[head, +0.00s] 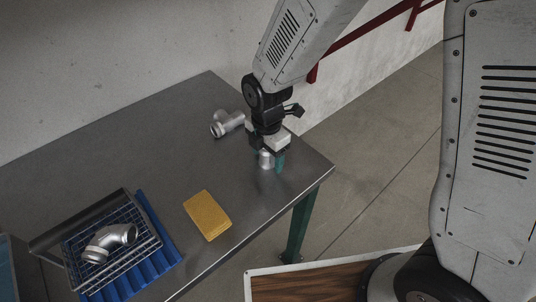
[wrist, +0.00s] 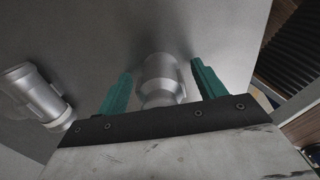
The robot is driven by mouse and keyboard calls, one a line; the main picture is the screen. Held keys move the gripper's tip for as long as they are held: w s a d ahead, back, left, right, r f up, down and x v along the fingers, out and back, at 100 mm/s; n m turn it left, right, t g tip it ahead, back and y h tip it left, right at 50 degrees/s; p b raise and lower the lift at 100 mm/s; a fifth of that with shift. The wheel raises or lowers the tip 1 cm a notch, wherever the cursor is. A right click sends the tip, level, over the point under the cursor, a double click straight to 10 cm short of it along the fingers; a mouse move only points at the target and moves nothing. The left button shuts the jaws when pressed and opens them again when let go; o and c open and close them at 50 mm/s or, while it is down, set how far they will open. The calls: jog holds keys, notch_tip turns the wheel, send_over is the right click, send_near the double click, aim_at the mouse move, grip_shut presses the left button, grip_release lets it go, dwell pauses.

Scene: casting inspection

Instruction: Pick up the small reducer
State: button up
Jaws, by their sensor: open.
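The small reducer (wrist: 161,79) is a silver, stepped round casting standing on the table, between the two green fingers of my gripper (wrist: 159,87) in the wrist view. The fingers are open, with a gap on each side of it. In the head view the reducer (head: 265,159) shows just under my gripper (head: 272,161), near the table's right corner, partly covered by the gripper. Whether a finger touches it I cannot tell.
A silver pipe fitting (head: 228,123) lies left of my gripper, also in the wrist view (wrist: 37,96). A yellow sponge (head: 207,215) lies near the table's front edge. The table's (head: 150,130) middle is clear.

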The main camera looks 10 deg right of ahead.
jog(key=c, duration=1.3)
